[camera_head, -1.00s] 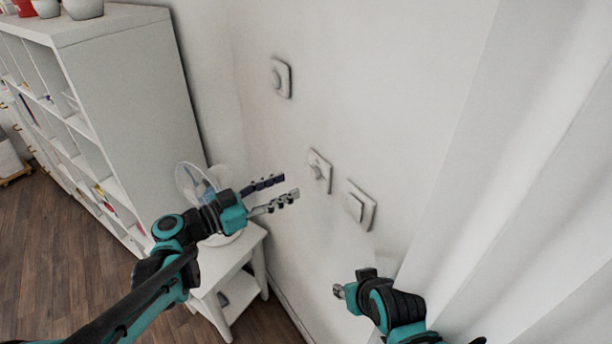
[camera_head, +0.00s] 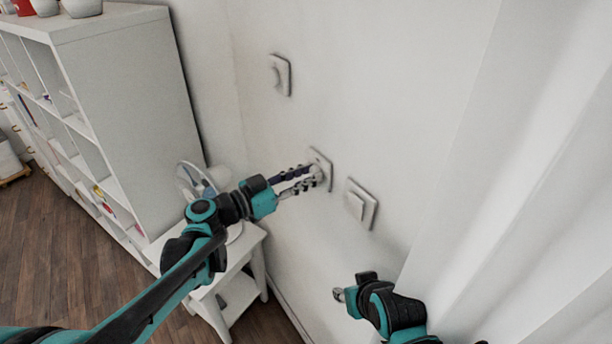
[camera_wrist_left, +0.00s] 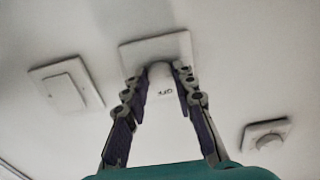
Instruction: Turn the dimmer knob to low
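Three white plates are on the wall. The middle one (camera_head: 325,161) bears a protruding knob, mostly hidden by my left gripper in the head view. In the left wrist view this knob (camera_wrist_left: 160,71) shows between the fingertips, with small dark lettering below it that I cannot read surely. My left gripper (camera_head: 313,175) has one finger on each side of the knob; its fingers stand apart, and contact is unclear. My right gripper (camera_head: 340,294) is low, away from the plates; its fingers barely show.
A round knob on a plate (camera_head: 280,75) is up and left, also in the left wrist view (camera_wrist_left: 266,135). A flat rocker switch (camera_head: 361,204) is close by on the right. A white shelf (camera_head: 135,90), a small table with a fan (camera_head: 192,182) and a curtain (camera_head: 500,200) flank the wall.

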